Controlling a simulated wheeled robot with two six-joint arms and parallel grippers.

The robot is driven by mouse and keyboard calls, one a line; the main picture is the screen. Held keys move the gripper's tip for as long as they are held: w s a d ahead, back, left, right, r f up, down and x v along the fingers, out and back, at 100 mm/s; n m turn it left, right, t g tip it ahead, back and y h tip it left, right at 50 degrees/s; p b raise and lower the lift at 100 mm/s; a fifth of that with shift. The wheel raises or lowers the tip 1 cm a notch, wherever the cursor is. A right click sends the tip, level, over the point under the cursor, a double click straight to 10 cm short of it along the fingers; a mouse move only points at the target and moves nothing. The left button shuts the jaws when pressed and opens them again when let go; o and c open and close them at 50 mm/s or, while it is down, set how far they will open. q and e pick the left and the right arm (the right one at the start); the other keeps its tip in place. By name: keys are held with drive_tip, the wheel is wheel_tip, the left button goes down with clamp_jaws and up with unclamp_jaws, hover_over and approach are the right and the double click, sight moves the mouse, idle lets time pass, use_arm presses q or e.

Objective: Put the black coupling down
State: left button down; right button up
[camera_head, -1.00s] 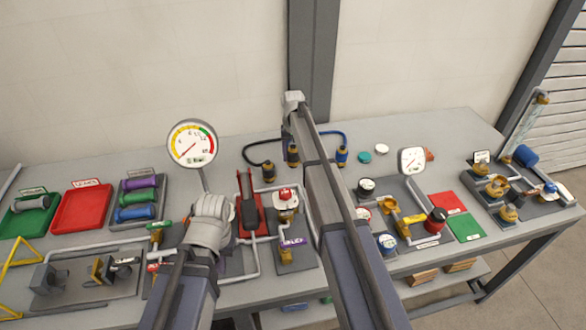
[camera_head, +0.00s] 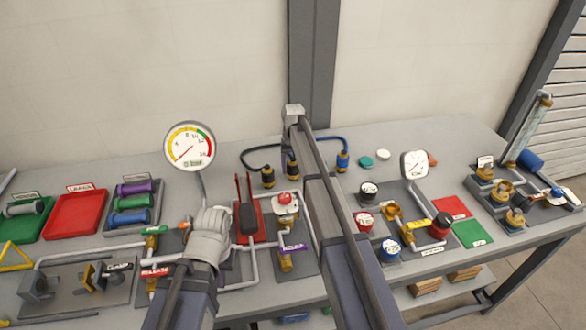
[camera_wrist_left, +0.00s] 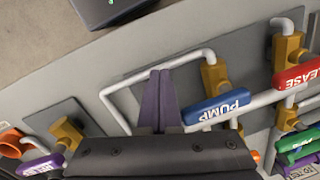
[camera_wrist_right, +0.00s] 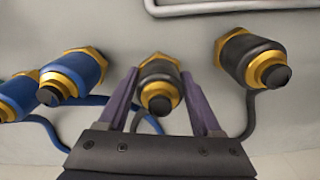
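The black coupling (camera_wrist_right: 160,84), with gold rings and a dark end cap, is between the two purple fingers of my right gripper (camera_wrist_right: 160,74) in the right wrist view. Both fingertips meet its sides. In the head view the coupling (camera_head: 293,168) is at the back of the bench, just left of my right arm; I cannot tell whether it touches the bench top. A second black coupling (camera_wrist_right: 252,60) stands beside it, apart from the fingers. My left gripper (camera_wrist_left: 160,76) has its fingers together and empty, above the pipework. In the head view the left arm's end (camera_head: 210,235) hides its fingers.
Blue couplings (camera_wrist_right: 74,72) on hoses stand close on the other side. A pressure gauge (camera_head: 190,147) stands left and another gauge (camera_head: 415,164) right. Bare bench top (camera_head: 235,160) lies left of the black hose. Pipework and valves crowd the front.

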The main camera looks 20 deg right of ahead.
drive_tip(key=shift+o, duration=1.4)
use_arm(q)
drive_tip(key=shift+r, duration=0.15)
use_arm(e)
drive_tip(key=shift+r, duration=0.1)
wheel_tip(320, 180, up, 12)
drive_tip(key=p, duration=1.2)
drive_tip(key=shift+r, duration=0.15)
use_arm(q)
wheel_tip(320, 180, up, 12)
